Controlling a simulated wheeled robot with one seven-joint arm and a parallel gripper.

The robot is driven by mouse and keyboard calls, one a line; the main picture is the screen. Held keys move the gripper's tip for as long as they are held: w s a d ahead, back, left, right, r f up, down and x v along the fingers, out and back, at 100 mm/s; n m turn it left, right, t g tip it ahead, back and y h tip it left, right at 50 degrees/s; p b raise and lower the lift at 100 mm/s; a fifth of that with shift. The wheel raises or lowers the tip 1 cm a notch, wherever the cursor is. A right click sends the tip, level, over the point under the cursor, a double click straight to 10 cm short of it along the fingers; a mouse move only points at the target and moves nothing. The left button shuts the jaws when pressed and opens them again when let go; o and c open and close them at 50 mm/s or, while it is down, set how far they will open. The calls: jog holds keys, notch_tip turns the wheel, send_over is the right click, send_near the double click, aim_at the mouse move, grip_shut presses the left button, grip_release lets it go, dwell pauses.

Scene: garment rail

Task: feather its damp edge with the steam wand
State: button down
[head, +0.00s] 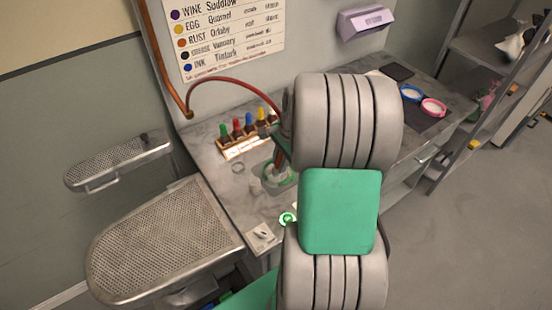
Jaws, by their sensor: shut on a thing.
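My arm fills the middle of the head view and hides most of my gripper (276,131), which shows only in part at the arm's left edge. It is shut on what looks like the steam wand (281,158), held above the grey worktop. A red hose (235,80) arcs from the copper pipe at the wall to it. Below the wand is a round grey holder with a green rim (277,178); whether the two touch cannot be told. No cloth with a damp edge can be made out; it may be behind my arm.
A wooden rack of coloured bottles (246,135) stands left of the wand. Perforated boards, one large (165,240) and one small (120,160), stand at left. Blue (411,93) and pink (433,107) dishes sit on the right of the worktop (225,185). Shelving stands far right.

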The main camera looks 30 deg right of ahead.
jog(key=w+d, duration=0.2)
jog(key=d, duration=0.5)
jog(key=shift+w+d+p, duration=0.15)
jog(key=shift+d+p, duration=0.05)
jog(key=shift+p, duration=0.15)
dwell(1.4)
notch_tip(320, 180, up, 7)
jog(key=p, duration=0.3)
dwell(0.4)
